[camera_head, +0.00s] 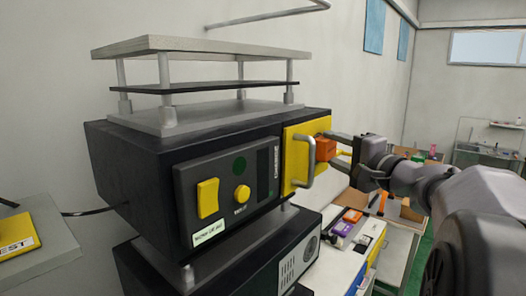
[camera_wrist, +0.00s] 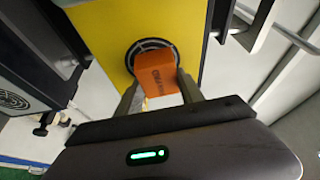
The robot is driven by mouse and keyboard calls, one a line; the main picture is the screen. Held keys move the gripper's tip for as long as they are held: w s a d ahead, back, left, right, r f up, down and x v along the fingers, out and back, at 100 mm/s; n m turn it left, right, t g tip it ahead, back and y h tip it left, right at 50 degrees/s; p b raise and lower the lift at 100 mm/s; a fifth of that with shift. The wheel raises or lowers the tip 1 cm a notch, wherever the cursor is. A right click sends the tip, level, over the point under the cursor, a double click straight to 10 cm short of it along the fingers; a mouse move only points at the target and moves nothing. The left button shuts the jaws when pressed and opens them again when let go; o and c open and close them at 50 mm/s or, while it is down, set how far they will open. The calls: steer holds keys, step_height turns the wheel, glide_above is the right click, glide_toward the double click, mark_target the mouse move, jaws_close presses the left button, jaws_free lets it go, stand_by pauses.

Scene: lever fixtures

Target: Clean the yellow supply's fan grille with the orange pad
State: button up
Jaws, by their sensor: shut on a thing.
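The yellow supply (camera_head: 295,150) is a yellow front with a grey bar handle (camera_head: 310,165), set at the right end of a black cabinet. It also shows in the wrist view (camera_wrist: 100,35). Its round fan grille (camera_wrist: 147,44) has a dark rim, and the orange pad (camera_wrist: 157,76) covers its middle and lower part. The pad also shows in the head view (camera_head: 325,149), close in front of the yellow face. I cannot tell whether they touch. My gripper (camera_head: 333,149) is shut on the pad, with one finger on each side in the wrist view (camera_wrist: 158,84).
A black unit with a vent (camera_head: 311,248) stands below. A bench (camera_head: 342,262) holding small purple and orange things is at lower right. The handle is close to my gripper.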

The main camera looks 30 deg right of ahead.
mark_target(324, 154)
steer(key=shift+s+a+b, duration=0.3)
steer(key=shift+a+b, duration=0.45)
steer(key=shift+b, duration=0.35)
steer(key=shift+s+a+b, duration=0.35)
steer(key=shift+a+b, duration=0.45)
steer(key=shift+b, duration=0.3)
steer(key=shift+s+a+b, duration=0.3)
steer(key=shift+a+b, duration=0.45)
steer(key=shift+b, duration=0.35)
steer(key=shift+d, duration=0.1)
steer(key=shift+s+d+f, duration=0.15)
steer(key=shift+s+d, duration=0.05)
steer(key=shift+s, duration=0.05)
steer(key=shift+s+d+b, duration=0.3)
steer(key=shift+s+b, duration=0.1)
steer(key=shift+s, duration=0.4)
steer(key=shift+s+d+b, duration=0.35)
steer(key=shift+s+b, duration=0.05)
steer(key=shift+s, duration=0.45)
steer(key=shift+s+d+b, duration=0.3)
steer(key=shift+s+b, duration=0.1)
steer(key=shift+s, duration=0.4)
